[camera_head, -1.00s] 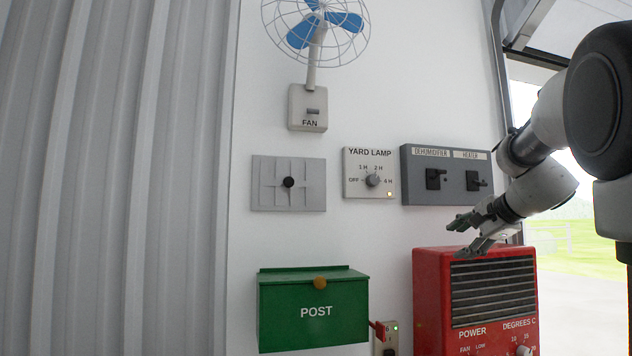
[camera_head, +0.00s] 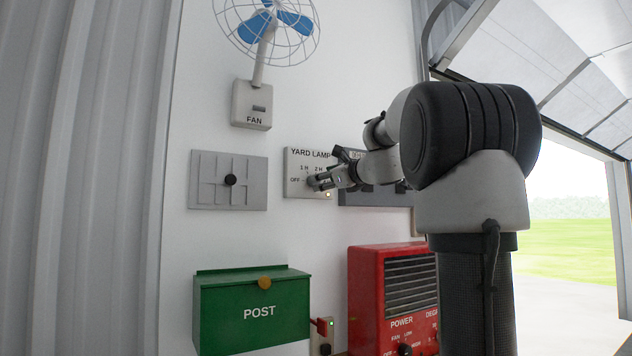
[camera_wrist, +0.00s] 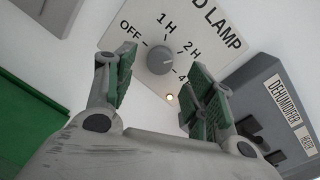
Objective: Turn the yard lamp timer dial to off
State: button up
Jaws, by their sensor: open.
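The yard lamp panel (camera_head: 293,191) is a pale plate on the white wall, marked OFF, 1H, 2H and 4H. Its round grey dial (camera_wrist: 160,60) shows clearly in the wrist view; I cannot tell for sure which mark it points to. A small yellow light (camera_wrist: 170,97) glows on the panel below the dial. My gripper (camera_wrist: 163,68) is open, its green-padded fingers spread to either side of the dial in the wrist view, with no clear contact. In the head view my gripper (camera_head: 315,184) is at the panel and partly covers the dial.
The dehumidifier and heater switch box (camera_wrist: 285,105) sticks out just right of the panel. A green post box (camera_head: 252,312) and red heater (camera_head: 366,290) are below.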

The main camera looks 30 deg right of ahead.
jog(key=w, duration=0.4)
jog(key=shift+w+a, duration=0.2)
jog(key=shift+w, duration=0.1)
jog(key=c, duration=1)
